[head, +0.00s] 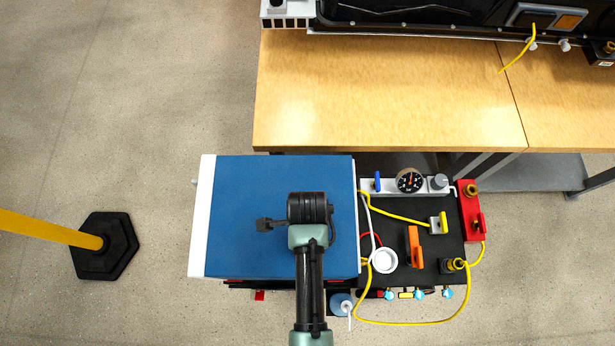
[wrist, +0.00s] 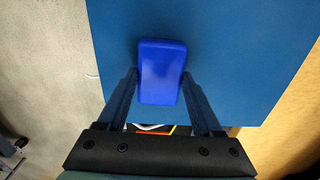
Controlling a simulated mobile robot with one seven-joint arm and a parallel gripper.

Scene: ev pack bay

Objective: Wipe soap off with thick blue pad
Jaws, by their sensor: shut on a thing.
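A thick bright blue pad (wrist: 161,72) is between the fingers of my gripper (wrist: 161,88) in the wrist view. The gripper is shut on the pad's sides. Beyond the pad lies a flat blue surface (head: 245,215), the top of a box-like unit with a white edge at its left. It also fills much of the wrist view (wrist: 235,60). In the head view my wrist hides the fingers and the pad, above the middle of this blue top. I cannot tell whether the pad touches the surface. I see no clear soap on it.
Right of the blue top is a black panel (head: 400,275) with a gauge (head: 410,181), an orange lever (head: 414,247), a red block (head: 470,212) and yellow hoses. A wooden bench (head: 385,95) stands behind. A yellow post on a black base (head: 105,248) stands left on open floor.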

